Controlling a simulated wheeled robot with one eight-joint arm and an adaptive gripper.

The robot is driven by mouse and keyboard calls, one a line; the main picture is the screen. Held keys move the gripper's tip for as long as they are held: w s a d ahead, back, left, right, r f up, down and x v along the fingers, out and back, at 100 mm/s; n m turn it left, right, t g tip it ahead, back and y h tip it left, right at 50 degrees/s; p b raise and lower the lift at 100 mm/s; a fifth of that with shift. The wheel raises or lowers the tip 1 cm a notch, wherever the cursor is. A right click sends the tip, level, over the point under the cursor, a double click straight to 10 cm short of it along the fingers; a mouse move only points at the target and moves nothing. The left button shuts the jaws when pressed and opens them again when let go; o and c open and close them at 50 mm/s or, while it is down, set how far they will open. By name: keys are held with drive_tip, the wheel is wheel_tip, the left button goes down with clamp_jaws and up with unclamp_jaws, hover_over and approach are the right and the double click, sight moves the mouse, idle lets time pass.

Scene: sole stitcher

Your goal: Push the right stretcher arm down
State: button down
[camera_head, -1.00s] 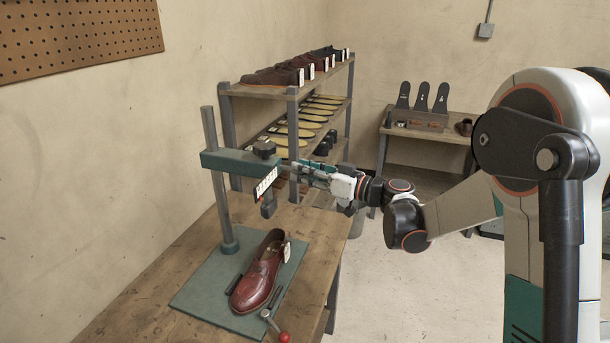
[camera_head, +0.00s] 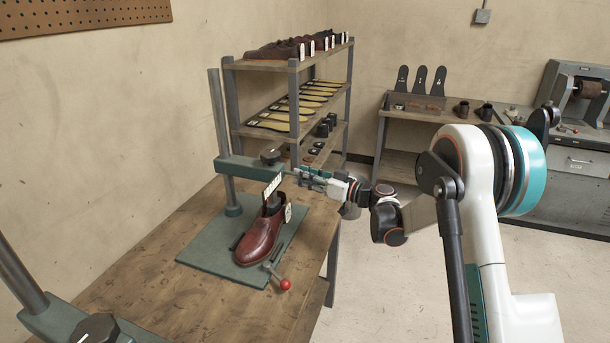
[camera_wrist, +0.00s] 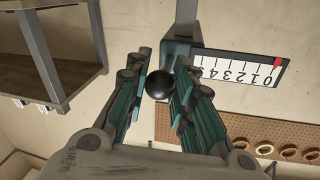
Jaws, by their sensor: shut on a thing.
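The right stretcher arm (camera_head: 238,165) is a green bar on an upright grey post (camera_head: 219,115), above a green base plate (camera_head: 207,253). A numbered white scale plate (camera_head: 272,186) hangs at its end. A dark red shoe (camera_head: 258,238) stands on the base, and the arm's lower end reaches its opening; whether it touches inside is hidden. My gripper (camera_head: 306,176) is at the arm's free right end. In the wrist view its fingers are closed around a round black knob (camera_wrist: 159,84), with the scale plate (camera_wrist: 240,70) beside it.
A lever with a red ball (camera_head: 285,284) sticks out at the base's front. Part of another stretcher (camera_head: 60,320) shows at lower left. A shelf rack (camera_head: 288,130) with shoes and soles stands behind. A workbench (camera_head: 410,116) is farther back. Open floor lies right of the wooden table (camera_head: 160,297).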

drive_tip(key=shift+s+f, duration=0.1)
drive_tip(key=shift+f, duration=0.25)
drive_tip(key=c, duration=1.3)
unclamp_jaws()
drive_tip(key=shift+c, duration=0.2)
drive_tip(key=shift+s+d+r, duration=0.1)
drive_tip(key=shift+s+d, duration=0.05)
drive_tip(key=shift+d, duration=0.35)
drive_tip(key=v, duration=1.1)
drive_tip(key=shift+s, duration=0.1)
